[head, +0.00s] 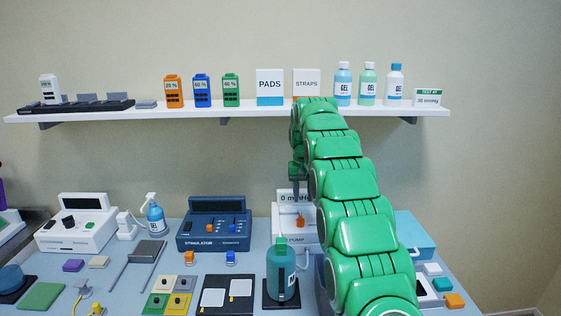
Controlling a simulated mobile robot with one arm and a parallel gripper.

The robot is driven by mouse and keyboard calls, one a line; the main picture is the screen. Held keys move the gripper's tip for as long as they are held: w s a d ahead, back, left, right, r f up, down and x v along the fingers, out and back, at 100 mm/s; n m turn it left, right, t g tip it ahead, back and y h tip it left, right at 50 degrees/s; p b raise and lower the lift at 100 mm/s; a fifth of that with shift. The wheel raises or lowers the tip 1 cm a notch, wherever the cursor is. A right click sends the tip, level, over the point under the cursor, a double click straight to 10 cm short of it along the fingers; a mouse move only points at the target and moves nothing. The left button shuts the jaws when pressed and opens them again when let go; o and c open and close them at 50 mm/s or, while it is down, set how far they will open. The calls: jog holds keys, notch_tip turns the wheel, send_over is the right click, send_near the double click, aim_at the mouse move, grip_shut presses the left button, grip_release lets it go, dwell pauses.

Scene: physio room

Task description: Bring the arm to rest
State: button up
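My green arm (345,185) rises from the bottom right to the shelf's height and bends over in front of the STRAPS box. My gripper (297,184) hangs from its far end, pointing down. It is small, dark and partly covered by the arm, so its fingers cannot be made out clearly. It shows just above or in front of the white pump (284,232), whose display reads 0 mmHg. Whether it touches the pump or holds anything cannot be told.
The wall shelf (200,116) carries small bottles, PADS (270,87) and STRAPS (307,84) boxes and gel bottles. The crowded table holds a blue stimulator (214,230), a dark green bottle (281,272) left of my arm and a blue box (415,236) right of it.

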jog(key=s+d+r, duration=0.2)
jog(key=s+r, duration=0.2)
jog(key=s, duration=0.9)
jog(key=s+d+r, duration=0.2)
jog(key=s+r, duration=0.2)
jog(key=s, duration=0.9)
jog(key=s+f+g, duration=0.1)
jog(key=s+f, duration=0.3)
jog(key=s, duration=1.2)
jog(key=s+f, duration=0.4)
jog(key=s, duration=1.3)
jog(key=shift+s+d+f+g, duration=0.15)
jog(key=shift+s+d+g, duration=0.15)
jog(key=shift+d+g, duration=0.1)
